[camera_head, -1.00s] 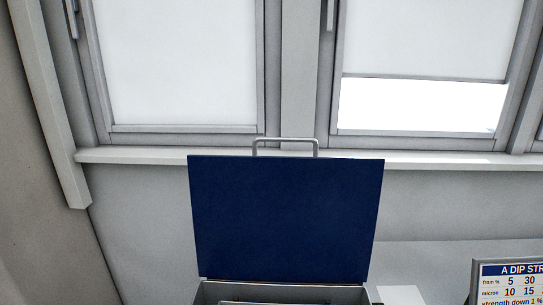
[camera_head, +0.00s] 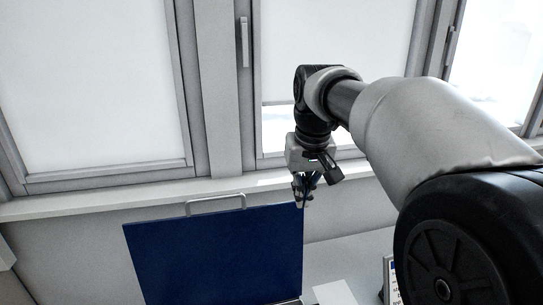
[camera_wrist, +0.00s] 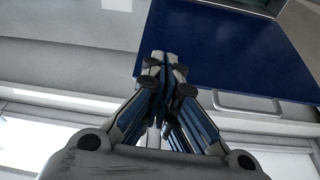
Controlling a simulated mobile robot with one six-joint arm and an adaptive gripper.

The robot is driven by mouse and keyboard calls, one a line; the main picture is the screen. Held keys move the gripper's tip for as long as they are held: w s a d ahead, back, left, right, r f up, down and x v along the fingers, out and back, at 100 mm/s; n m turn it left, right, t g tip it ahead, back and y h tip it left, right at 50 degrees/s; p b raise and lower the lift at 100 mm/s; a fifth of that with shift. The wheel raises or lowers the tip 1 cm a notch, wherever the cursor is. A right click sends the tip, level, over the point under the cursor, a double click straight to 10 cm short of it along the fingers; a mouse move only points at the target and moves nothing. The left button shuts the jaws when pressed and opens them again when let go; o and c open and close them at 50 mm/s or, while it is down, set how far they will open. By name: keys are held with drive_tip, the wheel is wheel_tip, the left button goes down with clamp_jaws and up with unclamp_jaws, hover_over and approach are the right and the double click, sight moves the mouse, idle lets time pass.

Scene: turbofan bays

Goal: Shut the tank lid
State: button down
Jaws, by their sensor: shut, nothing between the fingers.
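The tank lid (camera_head: 215,257) is a dark blue panel that stands raised, with a grey bar handle (camera_head: 216,203) on its top edge. In the wrist view the lid (camera_wrist: 225,45) fills the upper right, and its handle (camera_wrist: 262,104) shows at its lower edge. My gripper (camera_head: 304,200) is by the lid's upper right corner in the head view. In the wrist view my gripper (camera_wrist: 163,62) is shut and empty, its fingertips over the lid's corner; I cannot tell whether they touch it. The tank body is mostly out of the head view.
Windows and a sill (camera_head: 100,202) run behind the lid. A framed sign (camera_head: 391,280) is partly hidden by my arm at the lower right. A white sheet (camera_head: 334,293) lies on the bench right of the lid.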

drive_tip(key=w+a+r+n+p, duration=0.1)
drive_tip(key=w+a+p, duration=0.3)
drive_tip(key=w, duration=0.2)
drive_tip(key=w+a+r+p, duration=0.1)
drive_tip(key=w+a+p, duration=0.3)
drive_tip(key=w, duration=0.3)
wheel_tip(320, 180, down, 10)
drive_tip(key=s, duration=0.1)
drive_tip(key=shift+s+d+r+g, duration=0.15)
drive_tip(key=shift+s+d+g, duration=0.2)
drive_tip(key=shift+s+g, duration=0.05)
drive_tip(key=shift+s+b, duration=0.15)
drive_tip(key=shift+b, duration=0.2)
